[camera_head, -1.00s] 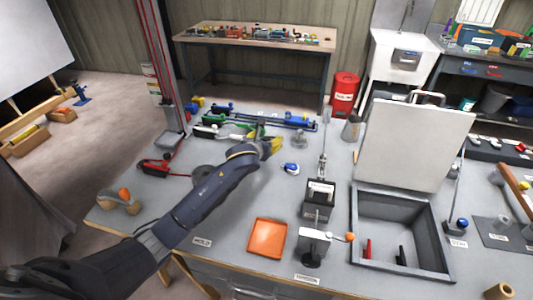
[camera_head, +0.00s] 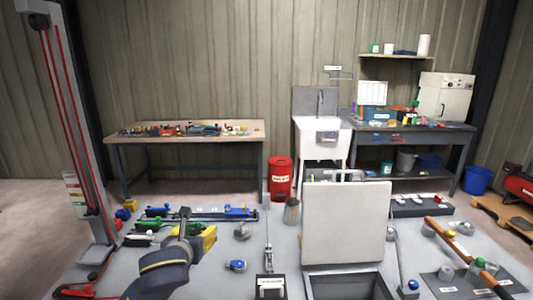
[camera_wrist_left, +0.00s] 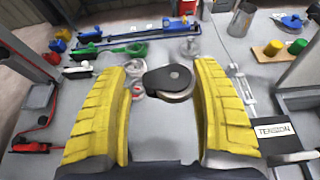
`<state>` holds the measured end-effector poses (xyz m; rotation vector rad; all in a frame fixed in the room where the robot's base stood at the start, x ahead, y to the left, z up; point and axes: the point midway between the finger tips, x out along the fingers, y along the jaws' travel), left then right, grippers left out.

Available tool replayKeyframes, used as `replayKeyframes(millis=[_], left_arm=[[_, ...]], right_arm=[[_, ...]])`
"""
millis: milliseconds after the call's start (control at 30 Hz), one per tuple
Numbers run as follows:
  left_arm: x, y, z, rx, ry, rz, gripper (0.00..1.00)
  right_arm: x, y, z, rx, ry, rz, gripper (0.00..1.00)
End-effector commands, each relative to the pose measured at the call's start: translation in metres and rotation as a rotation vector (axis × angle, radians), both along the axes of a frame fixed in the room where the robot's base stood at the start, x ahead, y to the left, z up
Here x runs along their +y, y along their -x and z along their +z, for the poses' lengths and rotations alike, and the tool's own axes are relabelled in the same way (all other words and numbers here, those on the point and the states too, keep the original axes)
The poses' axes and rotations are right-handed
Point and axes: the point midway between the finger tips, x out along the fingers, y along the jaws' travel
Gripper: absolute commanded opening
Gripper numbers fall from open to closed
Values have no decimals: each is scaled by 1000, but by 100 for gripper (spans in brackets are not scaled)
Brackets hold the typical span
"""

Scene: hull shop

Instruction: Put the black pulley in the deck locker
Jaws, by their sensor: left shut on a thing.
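The black pulley (camera_wrist_left: 168,80), dark with a pale wheel, is between the yellow finger pads of my left gripper (camera_wrist_left: 165,100) in the left wrist view. The gripper is shut on it, above the bench. In the head view my left gripper (camera_head: 198,236) is over the left part of the bench; I cannot make out the pulley there. The deck locker (camera_head: 345,288) is at the bottom of the head view, right of the gripper, with its pale lid (camera_head: 345,225) raised. Its inside is mostly cut off. My right gripper is not in view.
Blue and green tools (camera_head: 200,212) lie behind the gripper. A grey fitting (camera_head: 242,231), a blue-topped part (camera_head: 235,265) and a metal jug (camera_head: 292,211) stand between it and the lid. A black TENSION block (camera_head: 270,287) stands left of the locker.

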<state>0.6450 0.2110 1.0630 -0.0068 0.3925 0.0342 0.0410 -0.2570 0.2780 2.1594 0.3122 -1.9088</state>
Motion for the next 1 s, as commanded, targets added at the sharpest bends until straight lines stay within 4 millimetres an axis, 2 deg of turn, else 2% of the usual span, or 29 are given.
replayKeyframes(millis=[33,200,300,400,600,767,867,1000], left_arm=[[-2,18,-2,1,1,-5,36],[-6,68,-11,3,1,-18,36],[-8,84,-19,3,0,-31,36],[-8,91,-29,3,-1,-34,36],[-8,95,-38,0,-1,-34,36],[-9,89,-26,-4,1,-33,36],[-8,77,-13,-4,1,-28,36],[-2,37,-2,-1,-1,-2,36]], right_arm=[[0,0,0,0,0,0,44],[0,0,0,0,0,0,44],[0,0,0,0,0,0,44],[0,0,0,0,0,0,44],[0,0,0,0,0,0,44],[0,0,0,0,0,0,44],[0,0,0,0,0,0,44],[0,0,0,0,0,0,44]])
